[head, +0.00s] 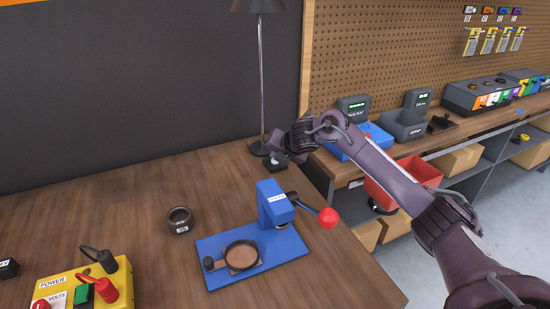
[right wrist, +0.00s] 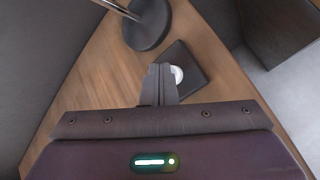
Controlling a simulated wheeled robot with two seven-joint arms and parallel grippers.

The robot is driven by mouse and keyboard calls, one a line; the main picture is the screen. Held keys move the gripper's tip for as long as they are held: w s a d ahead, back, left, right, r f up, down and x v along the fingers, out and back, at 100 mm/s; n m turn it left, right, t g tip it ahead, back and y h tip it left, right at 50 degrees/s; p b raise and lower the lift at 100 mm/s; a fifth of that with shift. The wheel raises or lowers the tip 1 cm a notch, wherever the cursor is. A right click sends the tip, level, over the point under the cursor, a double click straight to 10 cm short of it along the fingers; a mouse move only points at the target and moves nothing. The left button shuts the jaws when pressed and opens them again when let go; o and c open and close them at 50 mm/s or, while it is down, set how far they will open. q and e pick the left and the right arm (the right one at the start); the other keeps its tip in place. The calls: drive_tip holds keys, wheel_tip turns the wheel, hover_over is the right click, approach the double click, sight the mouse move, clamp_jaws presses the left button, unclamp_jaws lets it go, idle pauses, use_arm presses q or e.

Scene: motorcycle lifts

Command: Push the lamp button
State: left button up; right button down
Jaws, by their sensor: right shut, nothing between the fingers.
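The lamp (head: 263,75) stands at the far right corner of the wooden table, with a thin pole, dark shade and round base. The base also shows in the right wrist view (right wrist: 150,25). Beside it is a small dark box (right wrist: 188,58) with a round white button (right wrist: 177,74) on top. My right gripper (head: 276,152) is shut and empty, close to the lamp base. In the right wrist view its fingertips (right wrist: 161,68) lie just left of the button and partly overlap it. I cannot tell whether they touch it. My left gripper is out of view.
A blue press (head: 275,207) with a red-knobbed lever (head: 328,217) stands on the table below my right arm. A dark ring (head: 180,220) and a yellow power box (head: 85,284) are further left. A workbench (head: 470,127) with bins and a pegboard is at right.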

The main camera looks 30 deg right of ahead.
drive_tip(key=shift+s+f, duration=0.1)
drive_tip(key=shift+f, duration=0.25)
drive_tip(key=shift+r+p, duration=0.25)
drive_tip(key=shift+p, duration=0.1)
wheel_tip(320, 180, up, 6)
drive_tip(key=p, duration=0.5)
drive_tip(key=shift+r, duration=0.2)
drive_tip(key=shift+f, duration=0.1)
idle(0.4)
